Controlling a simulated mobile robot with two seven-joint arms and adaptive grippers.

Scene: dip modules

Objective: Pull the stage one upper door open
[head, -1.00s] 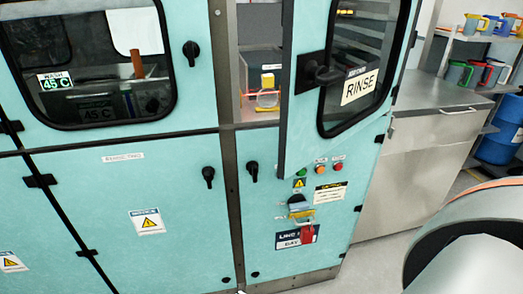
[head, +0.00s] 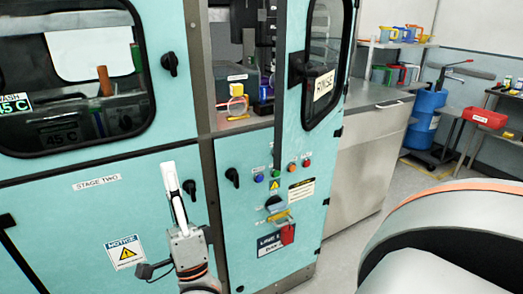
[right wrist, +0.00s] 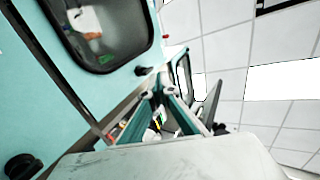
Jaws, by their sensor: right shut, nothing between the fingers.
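The upper door with the RINSE label (head: 293,109) stands ajar at the right of the teal cabinet in the head view. Its left edge stands out from the frame, its right side is by the hinges, and it has a dark window and a black handle (head: 297,68). My right gripper (head: 172,180) is shut and empty, pointing up in front of the lower panels, left of and below that door and apart from it. In the right wrist view the cabinet front is tilted, with an open gap beyond. My left gripper is not in view.
The closed WASH door (head: 155,118) is at left, with a black handle (head: 169,63). Below are the STAGE TWO panel (head: 60,215), buttons and a red tag (head: 287,235). Inside the opening sits a yellow-handled item (head: 237,90). A steel counter (head: 350,150) stands right of the cabinet.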

